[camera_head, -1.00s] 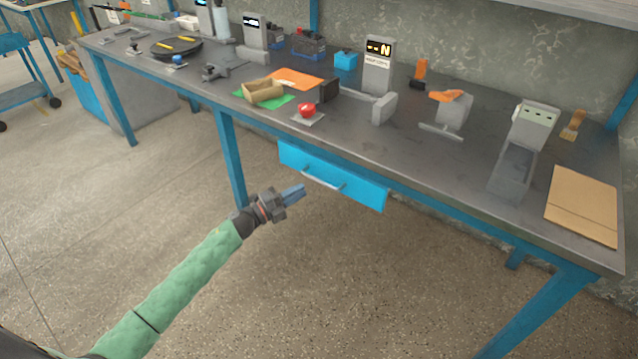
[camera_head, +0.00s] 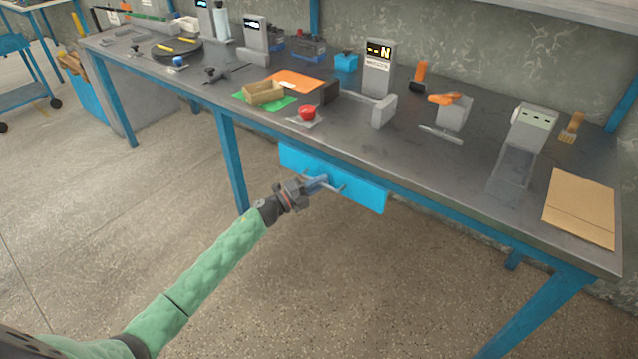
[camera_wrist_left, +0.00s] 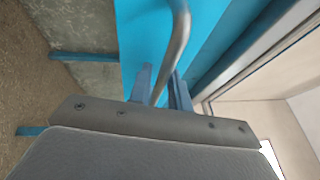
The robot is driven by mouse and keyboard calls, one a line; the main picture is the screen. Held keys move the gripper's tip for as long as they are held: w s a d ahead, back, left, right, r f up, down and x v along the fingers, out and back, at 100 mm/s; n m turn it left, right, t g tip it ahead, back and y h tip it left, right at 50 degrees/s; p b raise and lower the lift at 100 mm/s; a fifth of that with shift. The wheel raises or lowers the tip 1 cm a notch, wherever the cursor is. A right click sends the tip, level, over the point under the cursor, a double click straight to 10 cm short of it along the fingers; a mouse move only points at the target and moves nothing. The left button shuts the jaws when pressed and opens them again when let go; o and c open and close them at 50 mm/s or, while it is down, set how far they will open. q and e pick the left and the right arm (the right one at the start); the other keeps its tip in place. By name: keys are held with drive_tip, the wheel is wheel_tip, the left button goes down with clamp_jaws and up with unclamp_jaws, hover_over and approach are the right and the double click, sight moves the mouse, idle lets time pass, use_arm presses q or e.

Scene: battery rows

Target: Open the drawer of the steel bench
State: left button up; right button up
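The steel bench (camera_head: 420,165) has a blue drawer (camera_head: 363,194) under its front edge. The drawer front sits close under the bench top and looks closed. Its bar handle (camera_head: 341,188) is partly hidden behind my left gripper (camera_head: 318,182). In the left wrist view, the grey handle (camera_wrist_left: 179,35) runs between the two fingers of my left gripper (camera_wrist_left: 160,88), in front of the blue drawer face (camera_wrist_left: 140,40). The fingers look slightly apart, with a small gap beside the bar. My right gripper is not in view.
A red button (camera_head: 307,112) on a plate stands near the bench edge above the drawer. A blue bench leg (camera_head: 230,160) is left of the drawer. A cardboard sheet (camera_head: 580,207) lies at the right. The floor in front of the drawer is clear.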

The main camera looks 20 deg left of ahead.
use_arm(q)
clamp_jaws()
drive_tip(key=shift+s, duration=0.1)
